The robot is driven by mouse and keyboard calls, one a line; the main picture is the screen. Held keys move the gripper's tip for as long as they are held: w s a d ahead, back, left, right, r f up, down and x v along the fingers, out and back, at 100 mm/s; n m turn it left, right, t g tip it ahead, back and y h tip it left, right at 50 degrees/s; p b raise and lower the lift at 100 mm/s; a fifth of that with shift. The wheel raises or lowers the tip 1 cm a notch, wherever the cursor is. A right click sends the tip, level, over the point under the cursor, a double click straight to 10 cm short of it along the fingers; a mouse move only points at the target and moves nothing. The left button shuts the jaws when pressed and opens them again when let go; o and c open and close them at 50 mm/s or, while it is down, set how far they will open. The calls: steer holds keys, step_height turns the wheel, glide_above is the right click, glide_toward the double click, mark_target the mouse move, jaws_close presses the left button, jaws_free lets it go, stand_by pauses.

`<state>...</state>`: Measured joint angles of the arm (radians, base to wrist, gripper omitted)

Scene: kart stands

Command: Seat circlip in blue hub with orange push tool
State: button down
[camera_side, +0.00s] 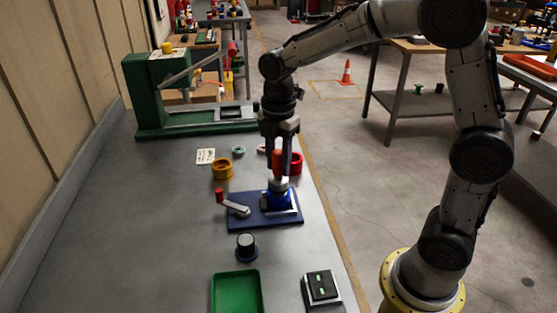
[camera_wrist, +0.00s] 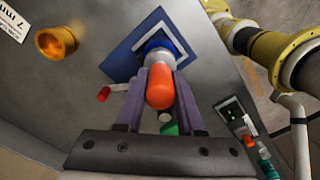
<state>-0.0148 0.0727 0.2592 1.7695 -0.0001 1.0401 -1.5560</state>
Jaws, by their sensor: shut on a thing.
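The orange push tool (camera_side: 278,162) stands upright between the fingers of my gripper (camera_side: 281,172), which is shut on it. Its orange handle also shows in the wrist view (camera_wrist: 160,90), between the two fingers. The pale lower end of the tool is right over the blue hub (camera_side: 276,202) and appears to meet its top. The hub stands on a blue plate (camera_side: 253,219), and it also shows beyond the tool in the wrist view (camera_wrist: 158,44). I cannot make out the circlip; the tool and fingers cover the hub's top.
A crank lever with a red knob (camera_side: 220,196) is at the plate's left. Yellow (camera_side: 222,169) and red (camera_side: 296,163) rings and a green press (camera_side: 150,90) stand behind.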

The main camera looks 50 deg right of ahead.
steer(key=shift+f, duration=0.55)
stand_by(1.7)
steer(key=shift+r, duration=3.6)
